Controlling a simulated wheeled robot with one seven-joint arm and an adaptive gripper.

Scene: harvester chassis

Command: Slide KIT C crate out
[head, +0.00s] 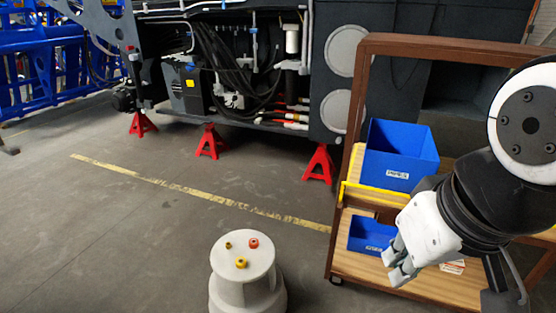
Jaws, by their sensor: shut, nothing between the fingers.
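A blue crate (367,232) stands on the lower shelf of the brown cart. It has a small white label on its front, too small to read surely, so I cannot tell that it is KIT C. Its right part is hidden behind my gripper. My gripper (394,268) is shut and empty, pointing down and left in front of the lower shelf, just right of this crate's label. Whether the fingers touch the crate cannot be told. A larger open blue crate (400,150) with a white label stands on the upper shelf.
The brown cart frame (345,170) has upright posts and a yellow bar (375,196) at the upper shelf edge. A grey round stool (243,264) with small red and yellow parts stands left. Red stands (320,163) support the chassis. The floor between is clear.

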